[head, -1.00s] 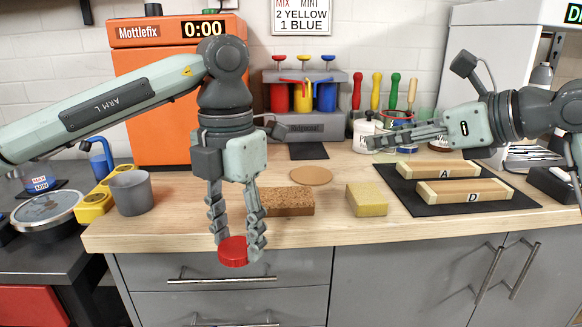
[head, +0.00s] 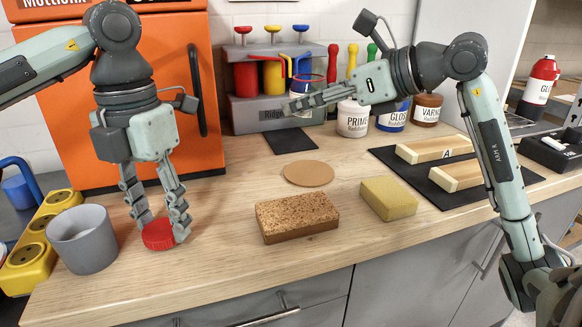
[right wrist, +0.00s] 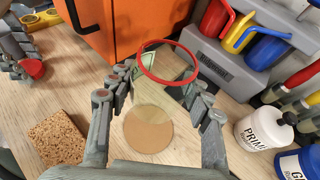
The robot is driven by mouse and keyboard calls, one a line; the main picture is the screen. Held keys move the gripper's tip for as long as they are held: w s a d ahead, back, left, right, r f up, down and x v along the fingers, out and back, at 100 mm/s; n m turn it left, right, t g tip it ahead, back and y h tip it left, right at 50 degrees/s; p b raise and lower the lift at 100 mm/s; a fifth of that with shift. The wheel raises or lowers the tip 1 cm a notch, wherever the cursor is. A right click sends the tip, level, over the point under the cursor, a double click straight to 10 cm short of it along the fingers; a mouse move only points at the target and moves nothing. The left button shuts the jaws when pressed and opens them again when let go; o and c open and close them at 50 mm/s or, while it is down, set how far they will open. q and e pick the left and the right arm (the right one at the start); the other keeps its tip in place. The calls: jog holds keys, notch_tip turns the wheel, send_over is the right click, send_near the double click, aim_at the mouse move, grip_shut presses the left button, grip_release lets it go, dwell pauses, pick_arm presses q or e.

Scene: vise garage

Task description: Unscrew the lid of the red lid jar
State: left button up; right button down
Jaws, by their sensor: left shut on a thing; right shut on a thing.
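The red lid (head: 158,235) is between the fingertips of my left gripper (head: 160,225), which is shut on it low at the counter's left part. I cannot tell whether it touches the wood.
A grey cup (head: 84,238) and yellow power strip (head: 33,240) are left of the lid. Paint jars (head: 353,118) stand behind. The front-middle counter is clear.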

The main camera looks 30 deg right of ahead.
aim_at(306, 174)
pick_arm(q)
jog(key=shift+f, duration=0.2)
pick_arm(e)
notch_tip(306, 174, down, 10)
dwell(0.3)
pick_arm(q)
jog(key=shift+f+b, duration=0.3)
jog(key=shift+b, duration=0.2)
pick_arm(e)
jog(key=shift+f, duration=0.2)
pick_arm(q)
jog(key=shift+r, duration=0.1)
pick_arm(e)
jog(key=c, duration=0.7)
grip_release()
jog(key=shift+r, duration=0.1)
jog(key=shift+r, duration=0.1)
